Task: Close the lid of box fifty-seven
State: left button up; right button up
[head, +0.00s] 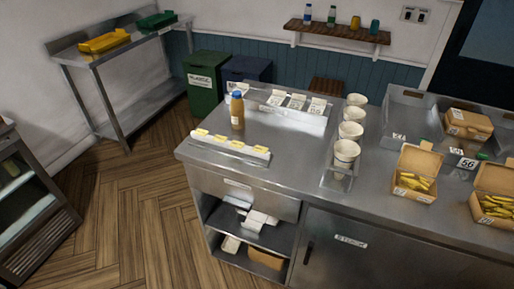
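Two open cardboard boxes with yellow contents stand at the right of the steel counter (290,170). The left open box (413,195) has its lid (421,159) raised at the back. The right open box (492,220) also has its lid (495,177) raised, and the picture's right edge cuts it off. Their white labels are too small to read surely, so I cannot tell which is fifty-seven. A third cardboard box (470,122) behind them looks closed. Neither of my grippers is in view.
A sign reading 56 (467,163) is near the boxes. A row of white cups (347,150) stands left of them. An orange bottle (237,111) and a rack with yellow labels (230,147) are further left. Bare counter lies between the rack and the cups.

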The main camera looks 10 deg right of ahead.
aim_at(421, 160)
jog(key=z, duration=1.7)
